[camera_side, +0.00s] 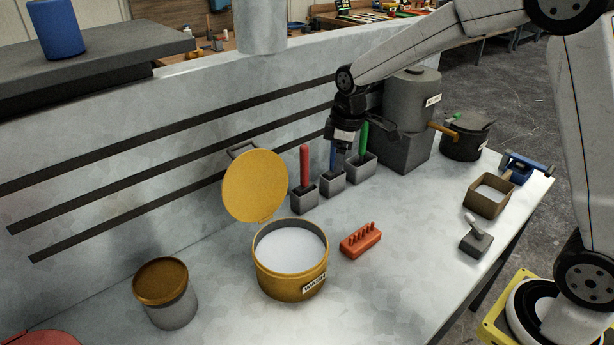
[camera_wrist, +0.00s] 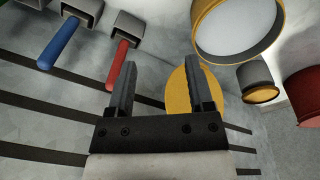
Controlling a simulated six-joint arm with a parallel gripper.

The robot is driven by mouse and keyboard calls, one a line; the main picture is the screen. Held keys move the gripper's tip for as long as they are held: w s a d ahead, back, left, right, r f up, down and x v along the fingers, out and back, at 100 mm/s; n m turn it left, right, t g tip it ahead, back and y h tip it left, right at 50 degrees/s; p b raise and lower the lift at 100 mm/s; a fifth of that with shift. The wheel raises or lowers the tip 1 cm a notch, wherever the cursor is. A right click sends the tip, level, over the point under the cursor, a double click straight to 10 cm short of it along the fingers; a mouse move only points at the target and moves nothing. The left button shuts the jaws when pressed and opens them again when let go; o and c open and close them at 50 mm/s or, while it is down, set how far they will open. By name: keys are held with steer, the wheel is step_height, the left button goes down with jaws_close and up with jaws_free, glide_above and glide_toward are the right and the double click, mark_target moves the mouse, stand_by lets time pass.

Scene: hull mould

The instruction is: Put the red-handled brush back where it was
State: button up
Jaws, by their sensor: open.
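The red-handled brush (camera_side: 304,163) stands upright in a small grey holder (camera_side: 304,201) against the back panel, the leftmost of three such holders in the side view. Its head is hidden inside. Its red handle also shows in the wrist view (camera_wrist: 120,62), just left of and partly behind my left finger. My gripper (camera_side: 343,146) hangs by the blue-handled brush, right of the red one. In the wrist view my gripper (camera_wrist: 163,66) is open, with nothing between its fingers but the panel and part of a yellow lid behind.
A blue-handled brush (camera_wrist: 60,45) and a green-handled brush (camera_side: 363,138) stand in neighbouring holders. The yellow WASH pot (camera_side: 290,281) holds whitish contents; its yellow lid (camera_side: 255,186) stands upright behind. A red pegged block (camera_side: 360,241) lies to its right. Clear bench lies in front.

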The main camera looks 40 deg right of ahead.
steer(key=s+f+m, duration=0.2)
steer(key=s+m, duration=0.1)
steer(key=s, duration=0.6)
steer(key=s+a+f+m+t, duration=0.1)
steer(key=s+f+m, duration=0.2)
steer(key=s, duration=0.6)
steer(key=shift+s+m, duration=0.3)
steer(key=shift+m, duration=0.5)
steer(key=shift+a, duration=0.1)
